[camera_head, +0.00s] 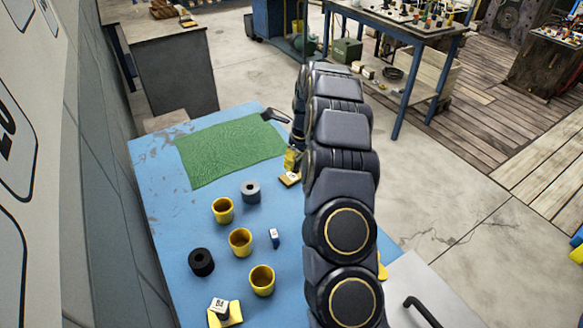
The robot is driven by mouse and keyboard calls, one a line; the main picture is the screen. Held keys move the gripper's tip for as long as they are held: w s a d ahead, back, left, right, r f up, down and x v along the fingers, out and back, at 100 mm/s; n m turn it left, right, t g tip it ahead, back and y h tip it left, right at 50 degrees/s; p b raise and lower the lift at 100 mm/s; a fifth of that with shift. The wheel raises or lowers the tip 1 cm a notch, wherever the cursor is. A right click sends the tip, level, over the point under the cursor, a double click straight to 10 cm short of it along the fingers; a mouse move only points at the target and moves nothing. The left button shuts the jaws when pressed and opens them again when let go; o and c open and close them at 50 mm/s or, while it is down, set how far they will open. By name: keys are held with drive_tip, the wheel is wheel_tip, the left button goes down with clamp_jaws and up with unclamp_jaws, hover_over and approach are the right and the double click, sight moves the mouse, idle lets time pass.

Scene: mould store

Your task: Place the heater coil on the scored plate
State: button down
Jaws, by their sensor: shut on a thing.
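My arm fills the middle of the view, bends over at the top and comes down on its far left side. My gripper (297,137) shows only as a dark sliver there, mostly hidden behind the arm. Just below it is a small yellow thing (291,159), partly covered, which appears to be in the jaws; I cannot tell for sure that it is the heater coil. A green, finely textured sheet (230,147) lies flat on the blue table, left of the gripper. I cannot tell whether it is the scored plate; no other plate is clearly seen.
A small tan block (290,179) lies beside the arm.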

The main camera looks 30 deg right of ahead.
hover_over(290, 175)
drive_tip(key=f, duration=0.7)
drive_tip(key=shift+s+d+f, duration=0.1)
drive_tip(key=shift+s, duration=0.25)
drive_tip(key=shift+w+f, duration=0.15)
drive_tip(key=shift+f, duration=1.55)
drive_tip(key=shift+f, duration=0.2)
drive_tip(key=c, duration=0.7)
unclamp_jaws()
drive_tip(key=shift+c, duration=0.2)
wheel_tip(290, 175, up, 12)
drive_tip(key=s, duration=0.1)
drive_tip(key=shift+s+d+r, duration=0.15)
drive_tip(key=shift+s+d, duration=0.15)
